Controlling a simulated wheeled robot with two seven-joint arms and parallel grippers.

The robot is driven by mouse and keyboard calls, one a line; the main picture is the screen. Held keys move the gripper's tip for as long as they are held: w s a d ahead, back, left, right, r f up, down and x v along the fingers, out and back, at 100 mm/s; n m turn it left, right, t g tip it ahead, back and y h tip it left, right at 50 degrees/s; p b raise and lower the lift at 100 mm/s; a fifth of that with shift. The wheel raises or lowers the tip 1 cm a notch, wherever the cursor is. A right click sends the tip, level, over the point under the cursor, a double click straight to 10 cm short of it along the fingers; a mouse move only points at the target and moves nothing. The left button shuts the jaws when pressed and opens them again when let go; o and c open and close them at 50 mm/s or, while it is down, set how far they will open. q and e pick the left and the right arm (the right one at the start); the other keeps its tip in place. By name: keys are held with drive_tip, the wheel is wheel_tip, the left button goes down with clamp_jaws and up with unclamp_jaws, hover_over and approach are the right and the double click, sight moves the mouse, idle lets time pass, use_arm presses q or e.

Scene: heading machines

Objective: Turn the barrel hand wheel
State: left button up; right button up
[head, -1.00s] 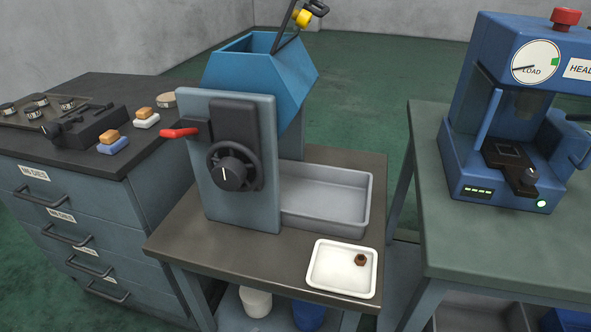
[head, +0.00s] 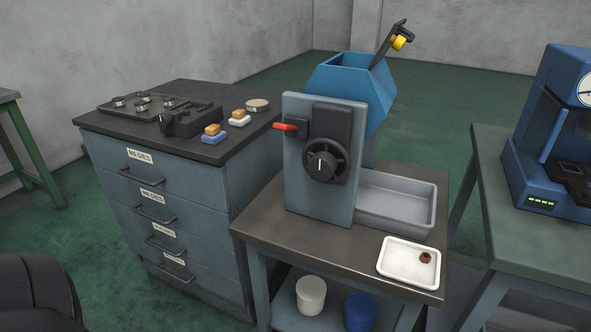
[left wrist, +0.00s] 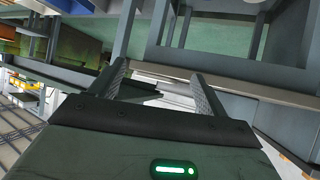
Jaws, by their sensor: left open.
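The barrel hand wheel (head: 325,163) is a dark round wheel with a black knob and a white mark at its centre. It sits on the front of an upright grey-blue panel (head: 313,200), below a blue hopper-like barrel (head: 350,84). A red lever (head: 286,127) sticks out to the left of the wheel. My left gripper (left wrist: 160,85) shows in the left wrist view, its two fingers apart with nothing between them. It is not at the wheel. My right gripper is in neither view.
A grey tray (head: 395,211) and a white tray (head: 395,271) holding a small brown nut-like part (head: 426,257) are on the same table. A drawer cabinet (head: 190,205) stands left, a blue press (head: 545,160) right.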

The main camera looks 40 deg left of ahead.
use_arm(q)
drive_tip(key=w+a+r+t+y+p, duration=0.1)
drive_tip(key=w+a+r+t+y, duration=0.15)
drive_tip(key=w+a+r, duration=0.35)
drive_tip(key=t+y+p, duration=0.1)
drive_tip(key=t+y, duration=0.3)
drive_tip(key=y, duration=0.1)
approach(319, 171)
drive_tip(key=p+x, duration=0.3)
drive_tip(key=x, duration=0.6)
drive_tip(key=shift+w+a+r, duration=0.1)
drive_tip(key=shift+w, duration=0.15)
drive_tip(key=shift+w+a, duration=0.15)
drive_tip(key=shift+w, duration=0.55)
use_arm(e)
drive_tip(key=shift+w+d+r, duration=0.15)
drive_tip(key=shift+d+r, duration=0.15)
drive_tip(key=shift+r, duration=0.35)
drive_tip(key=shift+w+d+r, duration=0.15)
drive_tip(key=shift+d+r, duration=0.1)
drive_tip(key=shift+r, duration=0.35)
use_arm(q)
drive_tip(key=shift+c, duration=0.2)
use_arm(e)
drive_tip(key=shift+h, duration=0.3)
use_arm(q)
drive_tip(key=c, duration=0.9)
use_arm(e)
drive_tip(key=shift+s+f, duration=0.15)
